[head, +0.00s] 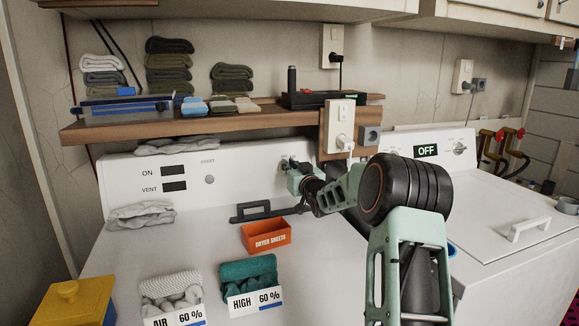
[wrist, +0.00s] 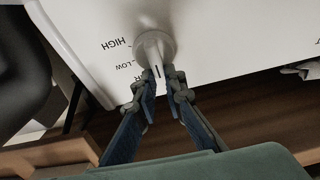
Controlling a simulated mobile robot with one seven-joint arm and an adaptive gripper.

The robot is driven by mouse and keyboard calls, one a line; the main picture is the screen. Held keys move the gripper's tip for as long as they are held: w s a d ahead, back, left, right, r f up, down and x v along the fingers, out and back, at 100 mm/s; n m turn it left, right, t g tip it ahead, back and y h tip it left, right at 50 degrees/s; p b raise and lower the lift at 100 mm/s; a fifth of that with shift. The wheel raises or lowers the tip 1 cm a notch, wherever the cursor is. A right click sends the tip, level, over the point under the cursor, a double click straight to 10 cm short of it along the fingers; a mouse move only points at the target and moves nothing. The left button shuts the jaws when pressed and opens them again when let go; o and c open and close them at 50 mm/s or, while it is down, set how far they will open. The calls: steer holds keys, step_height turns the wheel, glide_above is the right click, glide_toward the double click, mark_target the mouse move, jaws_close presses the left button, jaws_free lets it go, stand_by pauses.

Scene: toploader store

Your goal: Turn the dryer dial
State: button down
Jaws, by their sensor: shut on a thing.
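The dryer dial (wrist: 154,44) is a white round knob with a raised grip bar and a dark pointer line, set on the white panel (wrist: 215,40). In the wrist view the words HIGH and LOW appear upside down to its left, and a third label below them is partly hidden. My gripper (wrist: 161,82) is shut on the dial's grip bar, one finger on each side. In the head view my gripper (head: 288,168) reaches the back panel of the white dryer (head: 240,180), and it mostly hides the dial there.
A wooden shelf (head: 240,122) with folded cloths hangs above the panel, close over my arm. An orange dryer sheets box (head: 266,236), a dark tool (head: 262,213) and cloths lie on the dryer top. A white washer (head: 500,215) with an OFF display stands to the right.

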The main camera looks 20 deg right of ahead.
steer(key=shift+m, duration=0.4)
steer(key=shift+s+d+f+m+g+h+b, duration=0.2)
steer(key=shift+m+g+h, duration=0.45)
steer(key=shift+m, duration=2.25)
steer(key=shift+w+d+f+m+g+h+b, duration=0.2)
steer(key=shift+m+g+h+b, duration=0.5)
steer(key=shift+m, duration=2.2)
steer(key=shift+s+d+f+m+g+h+b, duration=0.2)
steer(key=shift+m+h, duration=0.75)
steer(key=shift+m, duration=1.95)
steer(key=shift+d, duration=0.1)
steer(key=c, duration=2)
jaws_free()
steer(key=shift+r, duration=0.1)
steer(key=v, duration=1.2)
